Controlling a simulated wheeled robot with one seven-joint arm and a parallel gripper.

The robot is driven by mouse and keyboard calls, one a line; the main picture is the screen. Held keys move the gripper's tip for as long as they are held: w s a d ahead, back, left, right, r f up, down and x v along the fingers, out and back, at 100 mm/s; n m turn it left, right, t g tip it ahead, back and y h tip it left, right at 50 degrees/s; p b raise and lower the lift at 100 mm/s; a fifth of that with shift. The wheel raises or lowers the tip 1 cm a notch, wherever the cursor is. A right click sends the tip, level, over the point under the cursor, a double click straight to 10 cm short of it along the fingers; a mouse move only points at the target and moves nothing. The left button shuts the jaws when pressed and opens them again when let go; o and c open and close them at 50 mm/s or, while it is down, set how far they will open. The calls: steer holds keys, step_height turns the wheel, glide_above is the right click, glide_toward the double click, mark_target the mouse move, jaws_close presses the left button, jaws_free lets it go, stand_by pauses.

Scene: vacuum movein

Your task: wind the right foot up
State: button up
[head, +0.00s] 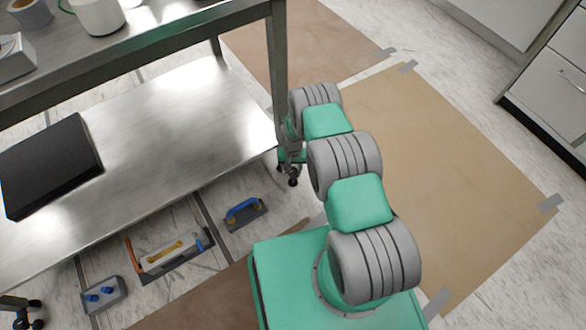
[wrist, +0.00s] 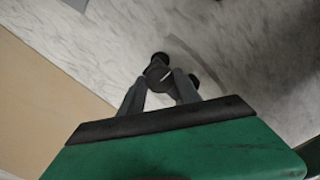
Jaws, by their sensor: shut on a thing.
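The steel bench's right leg (head: 278,80) comes down to a small black foot (head: 293,182) on the marble-patterned floor. My gripper (head: 290,152) is low beside this leg, at the end of my green and grey arm. In the wrist view my gripper's two grey fingers (wrist: 160,88) close in on the dark foot (wrist: 158,66) and are shut on it. The fingers partly cover the foot, so I cannot tell exactly which part of it they hold or whether it touches the floor.
The bench's lower shelf (head: 170,125) holds a black flat case (head: 48,165). A blue-handled float (head: 244,213), a level-like tool (head: 168,250) and a grey block with blue knobs (head: 104,294) lie on the floor. Taped brown sheeting (head: 440,170) covers open floor at right.

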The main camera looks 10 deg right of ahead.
jaws_close()
steer(key=shift+f+n+b, duration=0.1)
steer(key=shift+n+b, duration=0.85)
steer(key=shift+n, duration=0.35)
steer(key=n+b, duration=0.2)
steer(key=n, duration=0.2)
steer(key=n+b, duration=0.1)
steer(key=n, duration=0.3)
steer(key=shift+b, duration=0.4)
steer(key=shift+n+b, duration=0.45)
steer(key=shift+n, duration=1.15)
